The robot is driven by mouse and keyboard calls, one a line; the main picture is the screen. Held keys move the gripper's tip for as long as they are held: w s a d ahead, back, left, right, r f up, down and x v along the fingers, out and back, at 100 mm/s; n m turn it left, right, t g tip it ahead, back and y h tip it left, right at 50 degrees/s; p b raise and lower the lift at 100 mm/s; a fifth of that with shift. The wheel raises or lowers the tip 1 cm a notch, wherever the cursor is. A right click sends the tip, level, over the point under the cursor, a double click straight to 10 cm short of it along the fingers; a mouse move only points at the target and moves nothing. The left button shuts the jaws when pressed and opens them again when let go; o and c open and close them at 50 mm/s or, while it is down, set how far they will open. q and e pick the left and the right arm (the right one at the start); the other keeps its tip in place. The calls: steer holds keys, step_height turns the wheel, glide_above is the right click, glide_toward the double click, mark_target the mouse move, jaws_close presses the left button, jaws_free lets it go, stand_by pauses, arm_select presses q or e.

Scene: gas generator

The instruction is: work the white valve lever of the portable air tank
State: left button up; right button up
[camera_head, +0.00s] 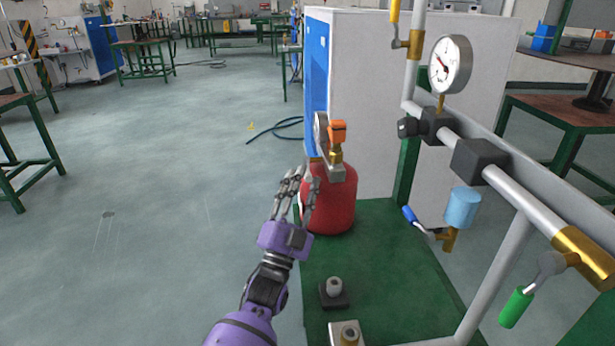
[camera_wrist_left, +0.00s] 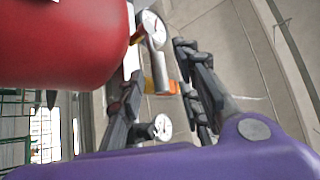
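The portable air tank (camera_head: 335,205) is red and stands upright on the green platform, with a round gauge (camera_head: 320,133) and an orange knob (camera_head: 338,131) on its top fitting. My left gripper (camera_head: 305,176) is at the tank's left side, close to its upper part; I cannot tell whether it touches. In the left wrist view its two fingers (camera_wrist_left: 157,62) are spread apart, with the fitting seen between them and the red tank (camera_wrist_left: 60,45) at upper left. A narrow white piece (camera_wrist_left: 129,50) beside the tank there may be the valve lever; it is partly hidden. My right gripper is out of view.
A pipe with a large gauge (camera_head: 450,64), a blue-handled valve (camera_head: 412,217) and a green-handled valve (camera_head: 515,307) runs along the right. A white cabinet (camera_head: 375,90) stands behind the tank.

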arm_select(q)
steer(key=shift+x, duration=1.3)
jaws_close()
